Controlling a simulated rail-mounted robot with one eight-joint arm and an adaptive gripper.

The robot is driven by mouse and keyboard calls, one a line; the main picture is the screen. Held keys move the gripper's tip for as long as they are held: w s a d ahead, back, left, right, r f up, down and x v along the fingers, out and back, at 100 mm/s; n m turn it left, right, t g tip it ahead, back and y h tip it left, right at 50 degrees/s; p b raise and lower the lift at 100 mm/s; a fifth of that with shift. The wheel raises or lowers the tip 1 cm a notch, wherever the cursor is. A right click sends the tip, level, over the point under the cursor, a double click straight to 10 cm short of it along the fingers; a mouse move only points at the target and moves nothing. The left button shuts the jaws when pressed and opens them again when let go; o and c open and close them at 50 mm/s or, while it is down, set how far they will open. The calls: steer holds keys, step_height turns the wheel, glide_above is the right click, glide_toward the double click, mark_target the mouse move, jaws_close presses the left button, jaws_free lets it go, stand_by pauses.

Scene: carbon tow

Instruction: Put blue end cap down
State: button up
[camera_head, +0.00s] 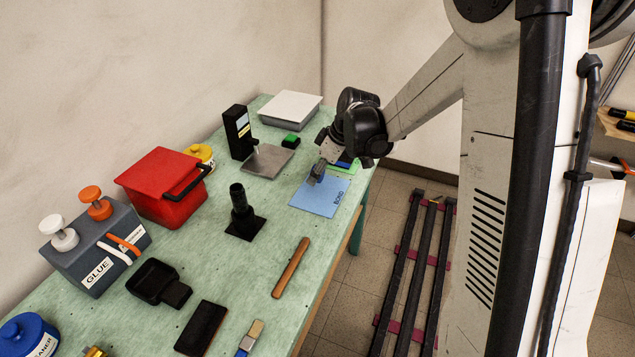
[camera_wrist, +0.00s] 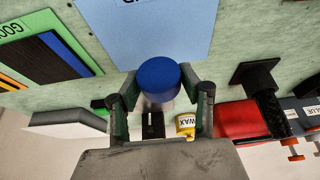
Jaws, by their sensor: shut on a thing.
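The blue end cap (camera_wrist: 158,78) is a short round blue piece between the two fingers of my gripper (camera_wrist: 163,92) in the wrist view. My gripper is shut on it. In the head view my gripper (camera_head: 317,173) points down over the light blue sheet (camera_head: 312,199), and the cap is hidden there. The same sheet (camera_wrist: 165,32) lies beyond the cap in the wrist view. I cannot tell whether the cap touches the sheet.
A green-bordered sheet (camera_wrist: 58,62) with blue and dark strips lies beside the blue sheet. A metal plate scale (camera_head: 268,160), a black stand (camera_head: 240,222), a red box (camera_head: 163,188) and a brown stick (camera_head: 291,268) are on the green table (camera_head: 265,262). Its right edge is close.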

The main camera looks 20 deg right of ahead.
mark_target(321, 178)
steer(key=shift+f, duration=1.95)
steer(key=shift+f, duration=0.1)
steer(key=o, duration=1.1)
steer(key=v, duration=1.2)
steer(key=s+a+r+m+t+h, duration=0.25)
steer(key=s+r+m, duration=0.25)
steer(key=s+r, duration=0.6)
steer(key=s+a+f+m+t+h, duration=0.1)
steer(key=s+m, duration=0.4)
steer(key=s, duration=1)
steer(key=shift+f+t+p, duration=0.3)
steer(key=shift+t, duration=0.05)
